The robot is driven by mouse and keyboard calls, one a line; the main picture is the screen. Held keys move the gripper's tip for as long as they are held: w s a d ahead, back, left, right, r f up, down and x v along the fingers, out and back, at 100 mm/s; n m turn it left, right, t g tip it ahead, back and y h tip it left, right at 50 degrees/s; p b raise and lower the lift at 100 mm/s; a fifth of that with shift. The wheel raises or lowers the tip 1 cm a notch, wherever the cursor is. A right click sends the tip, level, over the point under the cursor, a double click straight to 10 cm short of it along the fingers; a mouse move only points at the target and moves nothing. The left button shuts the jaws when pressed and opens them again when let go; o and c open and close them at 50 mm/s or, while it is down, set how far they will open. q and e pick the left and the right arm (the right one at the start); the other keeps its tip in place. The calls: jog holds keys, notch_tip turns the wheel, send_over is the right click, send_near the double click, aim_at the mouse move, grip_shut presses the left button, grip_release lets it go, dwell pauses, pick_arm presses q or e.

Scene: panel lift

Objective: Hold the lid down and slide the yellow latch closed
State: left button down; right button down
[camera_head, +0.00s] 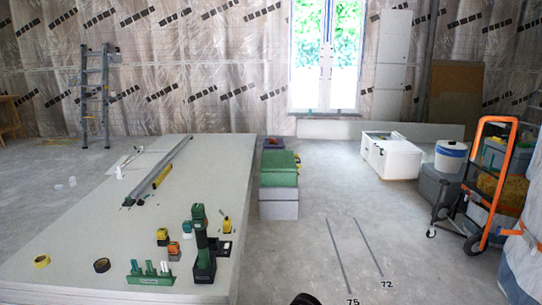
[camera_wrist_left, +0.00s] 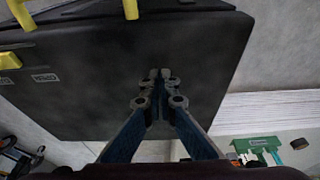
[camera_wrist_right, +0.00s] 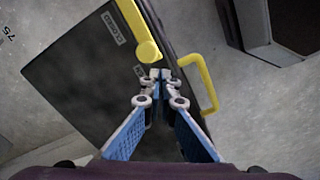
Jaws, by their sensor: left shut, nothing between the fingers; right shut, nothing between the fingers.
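A black case with a dark flat lid (camera_wrist_left: 100,60) fills much of the left wrist view and also shows in the right wrist view (camera_wrist_right: 85,85). My left gripper (camera_wrist_left: 158,75) is shut and empty over the lid; whether it touches is unclear. The yellow latch (camera_wrist_right: 138,30) is a bar with a round end, beside a "CLOSED" label (camera_wrist_right: 111,28). My right gripper (camera_wrist_right: 161,76) is shut and empty, its tips close to the latch's round end; contact cannot be told. A second label beside the tips is partly hidden. Neither gripper is recognisable in the head view.
A yellow handle (camera_wrist_right: 208,82) stands out from the case's edge. A dark box (camera_wrist_right: 268,32) lies beyond it. In the head view, a pale panel stack (camera_head: 95,225) with tools is at left, a white cabinet (camera_head: 390,157) and orange cart (camera_head: 488,180) at right. Floor between is mostly open.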

pick_arm(q)
jog(key=shift+s+x, duration=0.25)
jog(key=shift+x, duration=0.85)
jog(key=shift+f, duration=0.5)
jog(key=shift+s+f, duration=0.1)
jog(key=shift+f, duration=0.05)
pick_arm(e)
jog(key=shift+f, duration=0.1)
pick_arm(q)
jog(key=shift+s+f, duration=0.1)
pick_arm(e)
jog(key=shift+f, duration=2.4)
